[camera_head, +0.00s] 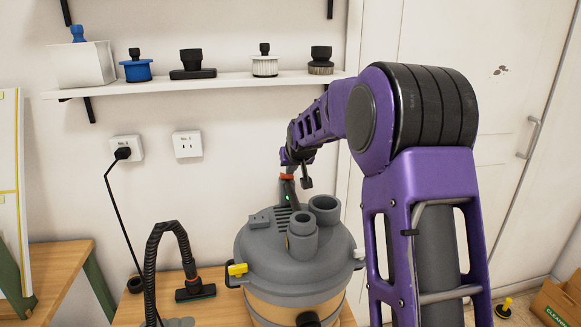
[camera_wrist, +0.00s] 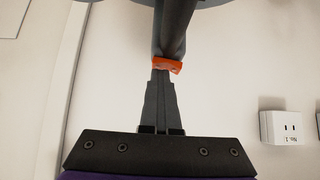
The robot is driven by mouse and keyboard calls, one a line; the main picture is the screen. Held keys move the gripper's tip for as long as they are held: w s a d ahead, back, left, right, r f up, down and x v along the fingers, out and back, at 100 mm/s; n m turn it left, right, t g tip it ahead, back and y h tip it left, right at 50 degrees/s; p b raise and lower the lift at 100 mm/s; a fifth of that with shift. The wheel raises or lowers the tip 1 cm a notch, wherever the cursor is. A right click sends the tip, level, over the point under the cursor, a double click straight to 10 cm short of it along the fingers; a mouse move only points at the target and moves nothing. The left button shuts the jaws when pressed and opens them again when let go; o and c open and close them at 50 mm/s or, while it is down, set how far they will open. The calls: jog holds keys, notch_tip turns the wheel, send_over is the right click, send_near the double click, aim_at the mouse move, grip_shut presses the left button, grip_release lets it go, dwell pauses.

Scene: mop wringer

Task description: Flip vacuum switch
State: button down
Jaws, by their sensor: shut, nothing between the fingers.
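The vacuum (camera_head: 268,262) has a grey domed lid with raised round ports and a wooden-coloured body. A small green light (camera_head: 288,198) shows near the back of the lid, by a row of vent slots. My gripper (camera_head: 287,174) reaches down behind the lid. In the wrist view my gripper (camera_wrist: 163,75) is shut, with its fingers together and nothing between them. An orange band (camera_wrist: 167,66) shows at the fingertips, with a dark grey bar beyond it; I cannot tell whether they touch. No switch is clearly readable.
A black hose (camera_head: 153,262) arches left of the vacuum, near a floor nozzle (camera_head: 194,290). A wall shelf (camera_head: 205,84) holds several brush heads and a white box. A cord runs from the left socket (camera_head: 126,148). A carton (camera_head: 562,303) stands at lower right.

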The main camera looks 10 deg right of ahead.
jog(key=shift+s+a+f, duration=0.1)
jog(key=shift+s+f, duration=0.05)
jog(key=shift+f, duration=0.3)
jog(key=shift+s+a+f+b, duration=0.15)
jog(key=shift+a+b, duration=0.2)
jog(key=shift+a, duration=0.55)
jog(key=r+p, duration=0.1)
jog(key=r, duration=0.1)
jog(key=r+p, duration=0.2)
jog(key=r, duration=0.1)
jog(key=shift+w+r, duration=0.2)
jog(key=shift+r, duration=0.1)
jog(key=v, duration=0.9)
jog(key=shift+s+r, duration=0.15)
jog(key=shift+s, duration=0.15)
